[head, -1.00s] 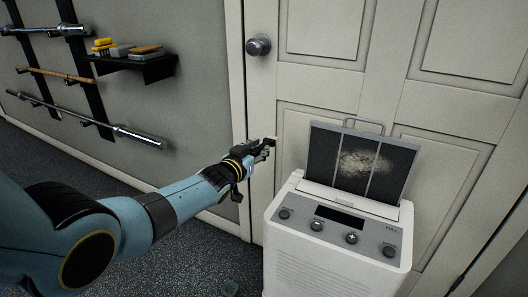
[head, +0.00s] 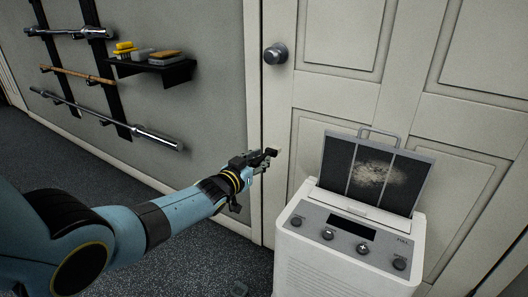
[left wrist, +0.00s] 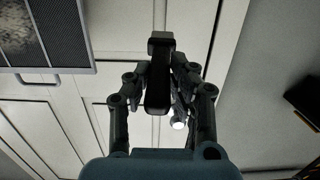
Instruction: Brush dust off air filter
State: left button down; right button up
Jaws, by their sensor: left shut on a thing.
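The air filter (head: 338,158) is a dark mesh panel in a grey frame with a handle on top. It stands tilted up from the top of a white air purifier (head: 345,262). A pale dust patch (head: 376,173) covers its middle. Part of the filter (left wrist: 70,35) shows at the upper left of the left wrist view. My left gripper (head: 262,160) is left of the filter and apart from it. It is shut on a small dark brush-like thing (left wrist: 159,75), partly hidden by the fingers. My right gripper is out of view.
A black wall shelf (head: 160,70) at the left holds a yellow brush (head: 125,47) and a few small blocks. Bars hang on a wall rack beside it. A panelled door (head: 310,110) with a round knob (head: 275,54) stands behind the purifier.

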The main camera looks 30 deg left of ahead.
pick_arm(q)
jog(key=s+p, duration=0.2)
jog(key=s, duration=0.3)
jog(key=shift+s+a+p, duration=0.1)
jog(key=shift+s+p, duration=0.1)
jog(key=shift+p, duration=0.15)
dwell(0.9)
